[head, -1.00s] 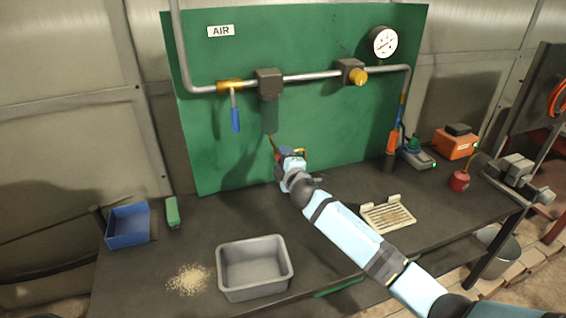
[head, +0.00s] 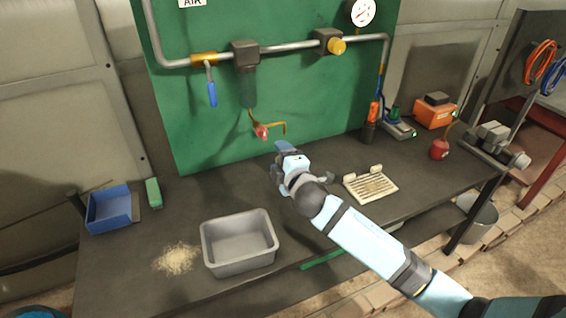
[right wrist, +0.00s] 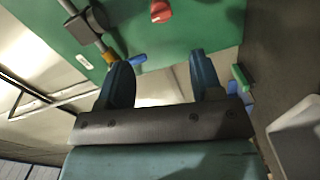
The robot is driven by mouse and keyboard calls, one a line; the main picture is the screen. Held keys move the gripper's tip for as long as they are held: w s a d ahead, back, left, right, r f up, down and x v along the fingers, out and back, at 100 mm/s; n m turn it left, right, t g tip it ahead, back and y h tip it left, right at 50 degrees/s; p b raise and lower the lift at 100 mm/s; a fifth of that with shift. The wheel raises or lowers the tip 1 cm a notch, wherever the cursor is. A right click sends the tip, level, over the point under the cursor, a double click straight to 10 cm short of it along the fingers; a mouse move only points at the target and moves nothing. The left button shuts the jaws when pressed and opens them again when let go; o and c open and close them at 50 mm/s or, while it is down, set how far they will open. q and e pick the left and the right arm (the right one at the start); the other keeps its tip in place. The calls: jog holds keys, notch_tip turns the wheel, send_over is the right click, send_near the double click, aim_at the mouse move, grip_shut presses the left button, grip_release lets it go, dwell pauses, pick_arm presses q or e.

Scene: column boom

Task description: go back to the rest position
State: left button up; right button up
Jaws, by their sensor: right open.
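My right gripper (head: 284,148) is in front of the green panel, above the dark bench, with my pale blue arm reaching in from the lower right. In the right wrist view its two blue fingers (right wrist: 160,72) stand wide apart with nothing between them. A red knob (head: 262,132) on a thin brass pipe hangs under the dark filter (head: 247,88), up and left of the gripper and apart from it. The red knob also shows in the right wrist view (right wrist: 161,11), beyond the fingertips. My left gripper is not in view.
A grey tray (head: 205,240) stands at the bench front, beside a pile of shavings (head: 177,258). A blue bin (head: 108,210) is at left. A slotted cream plate (head: 371,186) lies right of the gripper. A blue-handled valve (head: 212,93) is on the pipe.

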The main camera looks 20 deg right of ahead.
jog(key=shift+s+r, duration=0.1)
jog(key=shift+s, duration=0.6)
jog(key=s+d+f+m+g, duration=0.1)
jog(key=s+f+m+g, duration=0.35)
jog(key=s, duration=0.85)
jog(key=s+d+f+m+g, duration=0.1)
jog(key=s+f+m+g, duration=0.35)
jog(key=s, duration=0.75)
jog(key=s+d+f+m+g, duration=0.1)
jog(key=s+f+m+g, duration=0.35)
jog(key=s, duration=0.85)
jog(key=w+a+f+t+y+p, duration=0.2)
jog(key=w+a+f+t+p, duration=0.2)
jog(key=f, duration=0.5)
jog(key=w+a+t, duration=0.2)
jog(key=t, duration=0.1)
jog(key=shift+w+a+f+y, duration=0.2)
jog(key=shift+w+a+y, duration=0.05)
jog(key=shift+y, duration=0.05)
